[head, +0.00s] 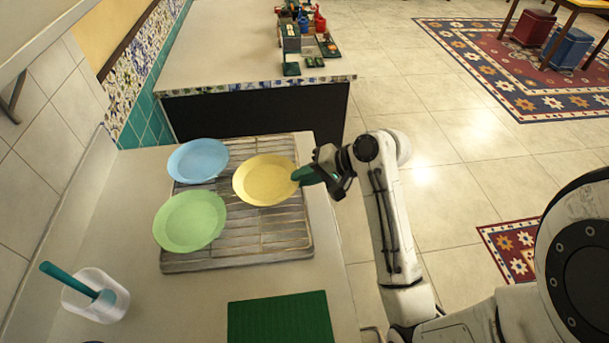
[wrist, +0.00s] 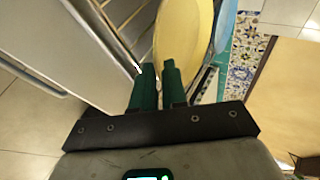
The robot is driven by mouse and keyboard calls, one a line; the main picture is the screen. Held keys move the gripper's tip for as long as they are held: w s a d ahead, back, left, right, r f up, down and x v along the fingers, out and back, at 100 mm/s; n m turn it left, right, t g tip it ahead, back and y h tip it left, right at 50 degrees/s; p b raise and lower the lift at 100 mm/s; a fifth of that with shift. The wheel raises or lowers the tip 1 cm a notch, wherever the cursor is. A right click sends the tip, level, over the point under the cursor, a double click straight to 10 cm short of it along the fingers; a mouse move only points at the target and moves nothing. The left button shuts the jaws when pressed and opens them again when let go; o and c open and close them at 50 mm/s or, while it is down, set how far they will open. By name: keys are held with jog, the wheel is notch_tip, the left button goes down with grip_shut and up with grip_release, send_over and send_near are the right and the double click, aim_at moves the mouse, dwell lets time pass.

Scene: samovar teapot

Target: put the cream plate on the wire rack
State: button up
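The cream plate (head: 264,180) looks pale yellow and is over the right part of the wire rack (head: 236,261), roughly level. I cannot tell whether its underside touches the wires. My gripper (head: 306,175) is at the plate's right rim in the head view. In the wrist view the green fingers (wrist: 158,85) are close together, one on each side of the rim of the cream plate (wrist: 180,35), and look shut on it. The rim between the fingers is mostly hidden.
A blue plate (head: 198,160) and a green plate (head: 190,221) sit on the rack's left side. A green mat (head: 280,319) lies in front, and a white pot with a teal-handled tool (head: 97,298) stands at the left. The rack's front right is bare.

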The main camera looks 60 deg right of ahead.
jog(key=v, duration=1.2)
jog(key=shift+p, duration=0.4)
